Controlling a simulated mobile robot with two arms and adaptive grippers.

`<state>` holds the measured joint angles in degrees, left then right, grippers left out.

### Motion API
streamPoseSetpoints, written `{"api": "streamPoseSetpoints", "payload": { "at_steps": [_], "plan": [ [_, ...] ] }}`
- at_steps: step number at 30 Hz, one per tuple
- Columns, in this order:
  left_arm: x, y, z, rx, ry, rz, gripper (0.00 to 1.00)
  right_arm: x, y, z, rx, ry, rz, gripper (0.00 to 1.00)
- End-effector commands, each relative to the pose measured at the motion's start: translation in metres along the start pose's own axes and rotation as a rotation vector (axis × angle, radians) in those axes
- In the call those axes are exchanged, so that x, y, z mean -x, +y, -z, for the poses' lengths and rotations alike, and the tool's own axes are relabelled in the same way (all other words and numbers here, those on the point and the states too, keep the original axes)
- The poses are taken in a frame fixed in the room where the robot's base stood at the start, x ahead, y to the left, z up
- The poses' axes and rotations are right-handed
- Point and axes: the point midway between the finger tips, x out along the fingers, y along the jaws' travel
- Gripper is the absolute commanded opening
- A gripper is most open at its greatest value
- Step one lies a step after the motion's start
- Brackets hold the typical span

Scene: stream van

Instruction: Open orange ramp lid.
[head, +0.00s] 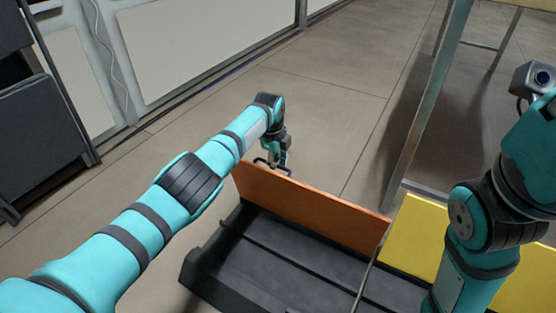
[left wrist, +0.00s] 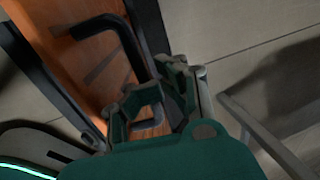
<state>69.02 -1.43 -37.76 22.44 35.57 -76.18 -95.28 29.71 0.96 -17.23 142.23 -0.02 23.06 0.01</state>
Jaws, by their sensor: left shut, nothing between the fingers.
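The orange ramp lid (head: 315,211) stands raised along the far edge of the black box (head: 275,262), whose inside is exposed. In the left wrist view the lid's orange face (left wrist: 88,62) fills the upper left, with a black bent handle (left wrist: 128,42) on it. My left gripper (head: 275,166) is at the lid's upper left corner, near the handle. In the left wrist view its fingers (left wrist: 148,112) are closed beside the handle's lower end; whether they touch it is unclear. My right arm shows at the right, but its gripper is out of view.
A yellow panel (head: 415,236) is right of the orange lid, partly hidden by my right arm. A metal table leg (head: 427,105) stands behind it. A dark folded chair (head: 40,120) is at the left by the wall. The floor beyond the lid is clear.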

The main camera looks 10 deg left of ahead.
Motion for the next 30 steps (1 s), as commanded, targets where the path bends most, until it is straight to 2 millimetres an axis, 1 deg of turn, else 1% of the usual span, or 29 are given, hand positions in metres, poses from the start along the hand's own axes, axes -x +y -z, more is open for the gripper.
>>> {"api": "streamPoseSetpoints", "payload": {
  "at_steps": [1,6,7,15,19,23,25,30],
  "plan": [
    [-0.002,0.002,0.0,0.001,0.0,-0.004,0.11,0.0,0.0,0.0,0.0,0.0,0.0,0.4],
    [-0.001,0.001,-0.001,0.0,-0.001,-0.003,0.34,0.0,0.0,0.0,0.0,0.001,0.0,0.4],
    [-0.001,0.001,-0.001,0.0,-0.001,-0.003,0.35,0.0,0.0,0.0,0.0,0.001,0.0,0.4],
    [0.001,0.0,-0.002,-0.001,-0.003,-0.001,0.35,-0.001,0.001,0.002,0.002,0.005,0.001,0.4],
    [0.007,-0.001,-0.001,-0.001,-0.001,0.0,0.35,-0.001,0.0,0.001,0.002,0.004,0.001,0.4],
    [0.021,-0.001,-0.001,-0.003,-0.001,0.003,0.35,-0.001,0.0,0.001,0.001,0.003,0.001,0.4],
    [0.032,-0.001,-0.002,-0.003,-0.003,0.003,0.35,-0.001,0.0,0.001,0.001,0.003,0.0,0.4],
    [0.072,-0.001,-0.001,-0.003,-0.003,0.005,0.35,-0.001,0.0,0.001,0.001,0.002,0.0,0.4]
  ]
}}
